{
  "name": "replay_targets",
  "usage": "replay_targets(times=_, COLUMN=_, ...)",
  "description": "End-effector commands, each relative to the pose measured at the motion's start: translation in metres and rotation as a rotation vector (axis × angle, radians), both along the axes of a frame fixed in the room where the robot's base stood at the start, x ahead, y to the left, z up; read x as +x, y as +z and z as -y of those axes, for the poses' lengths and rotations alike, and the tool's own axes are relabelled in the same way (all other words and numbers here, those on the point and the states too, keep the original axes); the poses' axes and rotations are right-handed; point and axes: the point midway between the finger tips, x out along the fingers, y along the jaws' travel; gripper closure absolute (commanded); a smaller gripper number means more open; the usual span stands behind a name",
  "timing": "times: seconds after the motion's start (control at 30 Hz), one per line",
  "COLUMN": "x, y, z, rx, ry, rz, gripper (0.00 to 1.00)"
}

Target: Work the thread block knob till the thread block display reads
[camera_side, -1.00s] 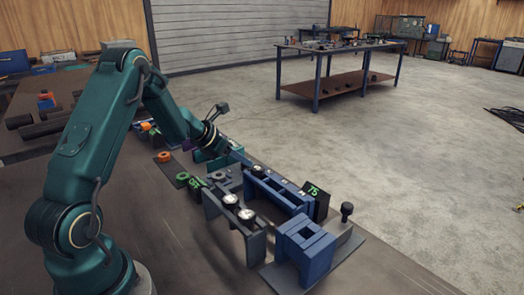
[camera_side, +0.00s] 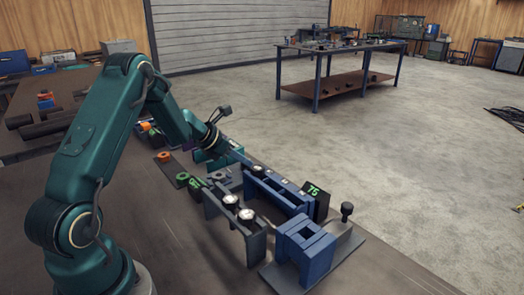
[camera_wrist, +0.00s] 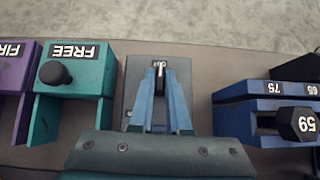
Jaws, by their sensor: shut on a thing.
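In the wrist view my gripper (camera_wrist: 161,75) has its two blue fingers close together around a slim dark upright piece on a dark plate (camera_wrist: 132,82). Small white lettering shows on the plate, too small to read. In the side view my gripper (camera_side: 240,157) reaches down behind the row of fixtures, and its fingertips are hard to make out. A black display (camera_side: 315,192) reads 75 in green, right of my gripper. I see no name on any fixture that marks it as the thread block, so which knob belongs to it I cannot tell.
In the wrist view a teal block (camera_wrist: 102,75) marked FREE carries a black knob (camera_wrist: 54,73), left of my gripper. A blue block (camera_wrist: 232,120) with a knob marked 59 (camera_wrist: 299,122) stands right. In the side view a blue clamp-like block (camera_side: 303,250) stands at the front.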

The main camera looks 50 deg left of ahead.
Motion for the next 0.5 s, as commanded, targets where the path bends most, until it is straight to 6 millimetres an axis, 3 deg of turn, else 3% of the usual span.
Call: replay_targets(times=0.5, x=0.0005, y=0.0003, z=-0.0057, rx=0.001, ry=-0.293, rz=0.003, gripper=1.0)
